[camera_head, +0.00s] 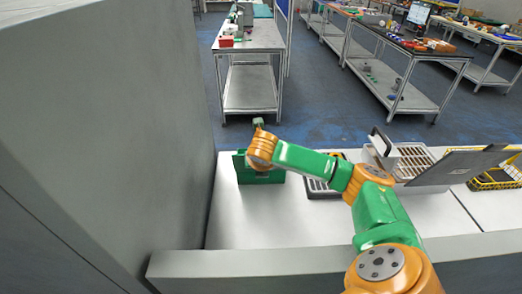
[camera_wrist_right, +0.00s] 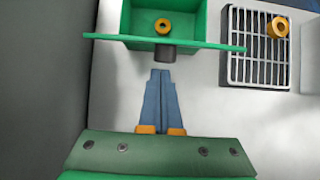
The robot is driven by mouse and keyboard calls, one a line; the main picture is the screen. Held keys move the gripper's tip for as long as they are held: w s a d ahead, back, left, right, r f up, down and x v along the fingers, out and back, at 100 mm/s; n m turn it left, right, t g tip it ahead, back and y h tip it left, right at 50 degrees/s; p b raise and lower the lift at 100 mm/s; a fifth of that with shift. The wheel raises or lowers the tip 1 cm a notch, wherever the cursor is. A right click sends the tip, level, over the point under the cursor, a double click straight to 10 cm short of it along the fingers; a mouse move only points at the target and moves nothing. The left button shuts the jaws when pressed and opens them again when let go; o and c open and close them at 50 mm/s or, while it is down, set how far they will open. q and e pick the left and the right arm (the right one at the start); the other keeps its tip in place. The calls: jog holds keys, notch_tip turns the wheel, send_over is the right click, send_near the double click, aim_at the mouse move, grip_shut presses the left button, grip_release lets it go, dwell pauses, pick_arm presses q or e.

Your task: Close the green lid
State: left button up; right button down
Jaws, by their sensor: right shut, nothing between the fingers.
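The green box (camera_wrist_right: 188,20) stands at the top of the right wrist view, open, with an orange ring-shaped part (camera_wrist_right: 162,26) inside. Its green lid (camera_wrist_right: 215,46) shows nearly edge-on as a thin wide strip along the box's near side. A dark handle (camera_wrist_right: 165,54) sticks out from the lid's middle. My right gripper (camera_wrist_right: 161,72) is shut and empty, its tips just short of the handle with a small gap in this view. In the head view my right arm covers part of the green box (camera_head: 264,176), and the fingertips are hidden. My left gripper is in neither view.
A slatted tray (camera_wrist_right: 254,46) with another orange ring part (camera_wrist_right: 278,27) lies right of the box. A grey wall (camera_head: 110,130) rises close on the left. A white device with a dark handle (camera_head: 382,143) and a dark tilted panel (camera_head: 458,166) stand farther right. Bare white tabletop (camera_head: 280,222) lies in front.

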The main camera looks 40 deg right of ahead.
jog(key=shift+d, duration=0.15)
jog(key=shift+w+d+r, duration=0.8)
jog(key=shift+w+r, duration=0.1)
jog(key=shift+w, duration=0.1)
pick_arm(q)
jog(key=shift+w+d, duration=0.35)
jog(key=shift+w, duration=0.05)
pick_arm(e)
jog(key=w+d, duration=0.6)
jog(key=w, duration=0.1)
jog(key=shift+w+d+r, duration=0.25)
jog(key=shift+w+r, duration=0.1)
jog(key=shift+r, duration=0.1)
jog(key=shift+r, duration=0.1)
